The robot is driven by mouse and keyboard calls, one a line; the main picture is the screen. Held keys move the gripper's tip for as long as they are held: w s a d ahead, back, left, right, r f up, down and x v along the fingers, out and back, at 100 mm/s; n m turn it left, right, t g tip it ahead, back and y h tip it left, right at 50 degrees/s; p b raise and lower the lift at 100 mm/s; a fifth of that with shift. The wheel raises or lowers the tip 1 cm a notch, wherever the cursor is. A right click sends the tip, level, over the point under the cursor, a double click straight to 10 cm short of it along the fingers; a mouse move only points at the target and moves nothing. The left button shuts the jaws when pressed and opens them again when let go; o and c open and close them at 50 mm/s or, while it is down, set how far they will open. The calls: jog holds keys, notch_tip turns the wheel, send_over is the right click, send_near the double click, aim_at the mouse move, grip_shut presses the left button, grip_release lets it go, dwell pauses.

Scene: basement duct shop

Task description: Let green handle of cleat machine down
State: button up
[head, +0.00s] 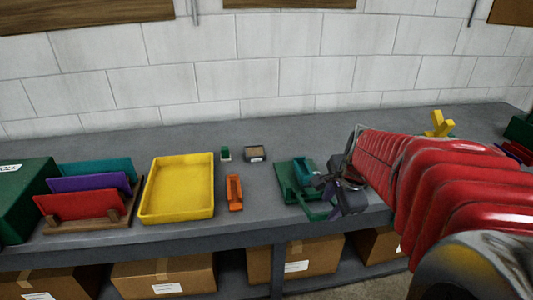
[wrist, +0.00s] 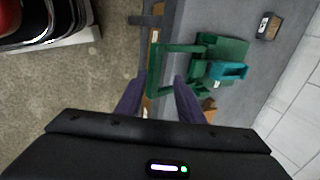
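The green cleat machine (head: 285,178) stands near the front edge of the bench, with a teal block on it. In the wrist view the machine (wrist: 232,48) is right of centre, and the teal block (wrist: 228,70) lies on it. Its green handle (wrist: 154,62) is a crossbar on an arm that reaches out past the bench's front edge. My gripper (wrist: 160,82) has its two purple fingers apart, with the near end of the crossbar between them; I cannot tell whether they touch. In the head view my gripper (head: 345,196) partly hides the machine's right side.
An orange tool (head: 235,193), a small dark-sided box (head: 255,153), a small green item (head: 225,154) and a yellow tray (head: 148,213) stand to the left. A yellow-handled thing (head: 438,124) stands behind my arm. Cardboard boxes (head: 165,276) fill the lower shelf.

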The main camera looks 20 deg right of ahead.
jog(key=v, duration=1.3)
jog(key=shift+s+r, duration=0.15)
jog(key=shift+r, duration=0.15)
jog(key=shift+a, duration=0.3)
jog(key=c, duration=0.3)
jog(key=a+f+n, duration=0.1)
jog(key=a+n, duration=0.2)
jog(key=a+f+n, duration=0.1)
jog(key=a+n, duration=0.1)
jog(key=a, duration=0.1)
jog(key=s+a+f+n, duration=0.1)
jog(key=a+n, duration=0.2)
jog(key=shift+n, duration=0.3)
grip_shut()
jog(key=s+a+f+n+t+y, duration=0.1)
jog(key=s+a+f+n, duration=0.3)
jog(key=a+n, duration=0.5)
jog(key=f+n, duration=0.1)
jog(key=n, duration=0.1)
jog(key=shift+a+n, duration=0.3)
jog(key=shift+n, duration=0.1)
